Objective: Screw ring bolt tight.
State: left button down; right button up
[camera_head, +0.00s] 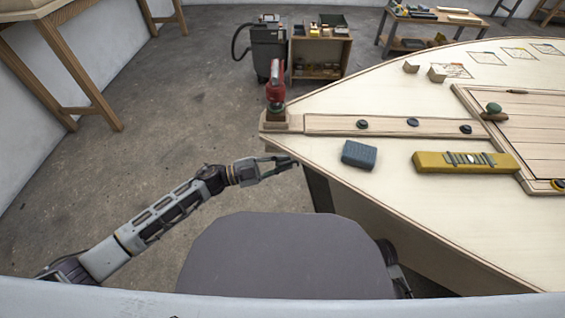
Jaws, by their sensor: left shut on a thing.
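My left gripper (285,165) reaches in from the left at the end of its outstretched arm. Its fingers are shut at the near edge of the pale plywood hull (330,177), close to the pointed end. What they close on is small and hidden by the fingers; it is at the place of the ring bolt, but I cannot make out its ring or thread. I cannot tell how deep it sits. My right gripper is not in view.
A red tool (275,88) stands on a wooden block at the hull's tip. Round dark fittings sit along a plank (340,123).

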pick_arm(q)
jog(key=shift+s+f, duration=0.3)
jog(key=shift+f, duration=0.15)
jog(key=c, duration=1.5)
grip_release()
jog(key=shift+w+r, duration=0.1)
jog(key=shift+r, duration=0.1)
jog(key=shift+a, duration=0.15)
jog(key=shift+v, duration=5.85)
